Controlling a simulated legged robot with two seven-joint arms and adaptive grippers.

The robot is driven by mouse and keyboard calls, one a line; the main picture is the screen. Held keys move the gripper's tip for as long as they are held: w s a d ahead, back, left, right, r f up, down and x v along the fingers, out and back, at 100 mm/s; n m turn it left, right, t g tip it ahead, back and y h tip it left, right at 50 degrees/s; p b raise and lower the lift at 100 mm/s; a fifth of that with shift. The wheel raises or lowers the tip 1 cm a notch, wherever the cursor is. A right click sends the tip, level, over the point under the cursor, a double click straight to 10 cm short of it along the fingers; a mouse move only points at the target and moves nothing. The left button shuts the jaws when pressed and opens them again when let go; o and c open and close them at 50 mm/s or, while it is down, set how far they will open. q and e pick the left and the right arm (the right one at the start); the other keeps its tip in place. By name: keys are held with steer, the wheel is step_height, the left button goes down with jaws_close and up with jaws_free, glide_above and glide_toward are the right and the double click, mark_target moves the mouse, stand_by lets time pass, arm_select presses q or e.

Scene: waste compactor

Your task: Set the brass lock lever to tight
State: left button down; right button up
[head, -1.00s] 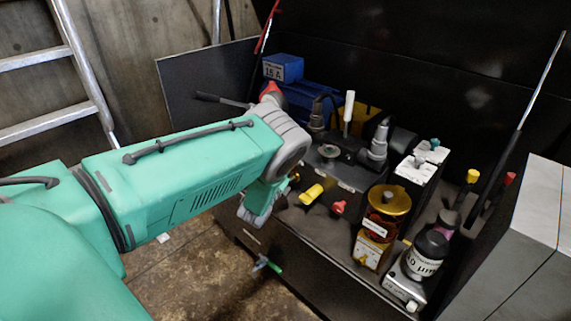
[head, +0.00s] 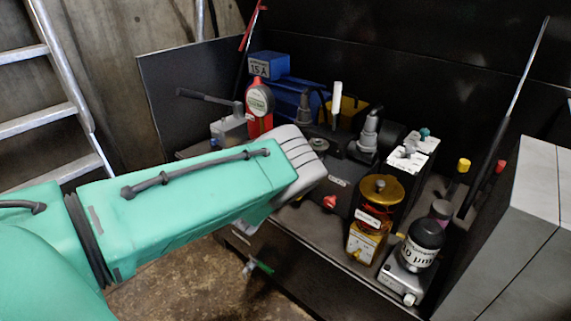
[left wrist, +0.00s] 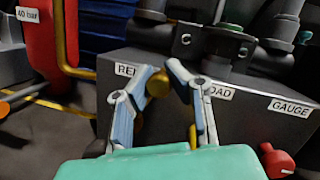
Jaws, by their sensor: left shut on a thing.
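In the left wrist view, the two blue-grey fingers of my left gripper (left wrist: 158,88) are closed around a brass-coloured round knob (left wrist: 158,83), which appears to be the brass lock lever's end. It is in front of the dark box (left wrist: 250,115), between a label starting "RE" and one ending "OAD". A thin brass rod (left wrist: 193,136) shows below the right finger; whether it joins the knob is unclear. In the head view my left arm's grey wrist covers the gripper and lever. No "tight" mark is readable. My right gripper is not in view.
A red knob (head: 329,202) is right of my wrist on the box front. An amber reservoir (head: 377,205) and a black-capped filter (head: 424,243) stand farther right. A red gauge unit (head: 260,105) stands behind my arm. Grey cabinet (head: 520,230) bounds the right.

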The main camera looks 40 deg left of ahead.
arm_select(q)
steer(key=shift+s+a+f, duration=0.2)
steer(key=shift+s+f, duration=0.05)
steer(key=shift+f, duration=0.05)
steer(key=c, duration=1.4)
jaws_free()
steer(key=shift+w+r, duration=0.1)
steer(key=shift+s, duration=0.3)
steer(key=v, duration=1.1)
steer(key=shift+s+d+f, duration=0.1)
steer(key=shift+s+f, duration=0.1)
steer(key=shift+f, duration=0.05)
